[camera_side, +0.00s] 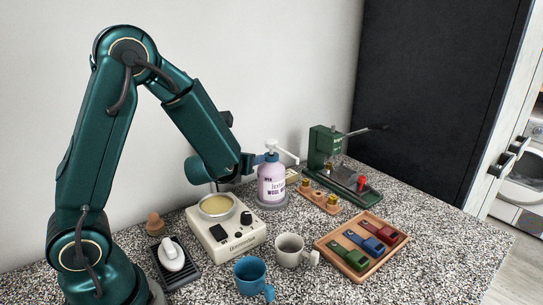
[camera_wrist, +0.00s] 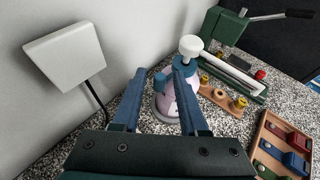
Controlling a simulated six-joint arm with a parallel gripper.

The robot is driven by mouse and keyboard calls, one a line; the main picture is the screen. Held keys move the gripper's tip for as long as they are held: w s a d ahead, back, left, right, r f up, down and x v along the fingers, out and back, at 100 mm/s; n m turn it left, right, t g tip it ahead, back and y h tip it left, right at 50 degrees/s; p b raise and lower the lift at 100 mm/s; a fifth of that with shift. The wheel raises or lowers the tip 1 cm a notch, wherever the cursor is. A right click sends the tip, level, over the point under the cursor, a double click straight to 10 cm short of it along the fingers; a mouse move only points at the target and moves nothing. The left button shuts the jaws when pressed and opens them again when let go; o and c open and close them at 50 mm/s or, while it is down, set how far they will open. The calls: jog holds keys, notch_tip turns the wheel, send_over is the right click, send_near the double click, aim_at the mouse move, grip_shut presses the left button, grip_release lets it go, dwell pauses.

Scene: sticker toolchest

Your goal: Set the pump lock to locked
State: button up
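The pump bottle (camera_side: 271,182) is pinkish-lilac with a dark printed label, a blue collar and a white pump head with a spout. It stands upright on a round grey base. In the wrist view the bottle (camera_wrist: 168,98) shows between and beyond my fingers, and its white pump head (camera_wrist: 191,46) rises past the right fingertip. My gripper (camera_wrist: 158,68) is open, with its two blue fingers apart and nothing held. In the side view it is close to the bottle's left side at collar height; contact cannot be told. The lock's setting cannot be read, as the right finger partly hides the collar.
A cream scale-like device (camera_side: 228,236), a blue mug (camera_side: 250,275) and a grey mug (camera_side: 289,249) stand in front. A green press (camera_side: 324,145) and a wooden strip (camera_side: 317,197) are to the right. A wooden tray (camera_side: 330,252) holds coloured pieces. The wall is close behind.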

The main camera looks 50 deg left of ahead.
grip_shut()
jog(key=shift+a, duration=0.1)
jog(key=shift+a+r+m+t+h, duration=0.1)
jog(key=shift+a+m+t+h, duration=0.6)
jog(key=shift+m+h, duration=0.3)
jog(key=shift+o, duration=1.6)
grip_release()
jog(key=shift+d, duration=0.25)
